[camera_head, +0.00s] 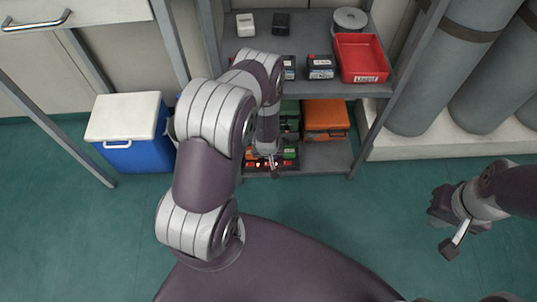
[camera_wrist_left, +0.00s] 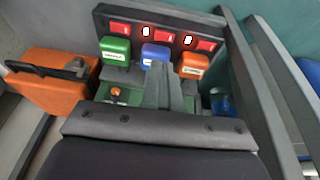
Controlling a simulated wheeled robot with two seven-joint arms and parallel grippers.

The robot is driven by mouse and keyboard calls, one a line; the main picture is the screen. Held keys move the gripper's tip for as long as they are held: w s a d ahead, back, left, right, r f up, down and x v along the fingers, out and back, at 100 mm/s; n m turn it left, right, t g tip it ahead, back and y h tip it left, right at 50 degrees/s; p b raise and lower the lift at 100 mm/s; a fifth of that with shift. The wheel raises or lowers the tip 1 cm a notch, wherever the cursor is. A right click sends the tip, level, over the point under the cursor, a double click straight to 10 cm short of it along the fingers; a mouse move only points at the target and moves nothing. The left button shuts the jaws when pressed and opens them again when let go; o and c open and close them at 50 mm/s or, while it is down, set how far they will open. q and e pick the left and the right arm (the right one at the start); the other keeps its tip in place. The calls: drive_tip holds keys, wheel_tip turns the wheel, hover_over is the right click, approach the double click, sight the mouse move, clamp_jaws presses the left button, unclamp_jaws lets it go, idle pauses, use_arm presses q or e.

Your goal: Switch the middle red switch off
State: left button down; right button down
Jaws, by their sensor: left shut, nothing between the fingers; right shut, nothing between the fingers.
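The switch panel shows in the left wrist view as a dark strip (camera_wrist_left: 134,19) with three red switches in a row. The middle red switch (camera_wrist_left: 163,37) is between two small white-lit, red-edged marks. I cannot tell the switch's position. Green, blue and orange blocks sit just below the row. My left gripper (camera_wrist_left: 160,78) is shut and empty, its tips pointing at the panel in front of the blue block (camera_wrist_left: 156,57). In the head view the left gripper (camera_head: 271,163) is at the lower shelf, partly covering the panel (camera_head: 290,163). My right gripper (camera_head: 440,210) is shut and empty over open floor.
An orange case (camera_wrist_left: 45,85) stands beside the panel, also in the head view (camera_head: 325,116). The upper shelf holds a red bin (camera_head: 360,58) and small boxes. Shelf posts flank the space. A blue cooler (camera_head: 135,152) stands left, grey cylinders (camera_head: 425,90) right.

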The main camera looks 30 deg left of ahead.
sight(269, 164)
use_arm(q)
drive_tip(key=b+x, duration=0.1)
drive_tip(key=x, duration=0.1)
drive_tip(key=b+x, duration=0.1)
drive_tip(key=x, duration=0.1)
drive_tip(key=s+b+x, duration=0.1)
drive_tip(key=x, duration=0.1)
drive_tip(key=shift+w+d+f, duration=0.15)
drive_tip(key=shift+d+f, duration=0.25)
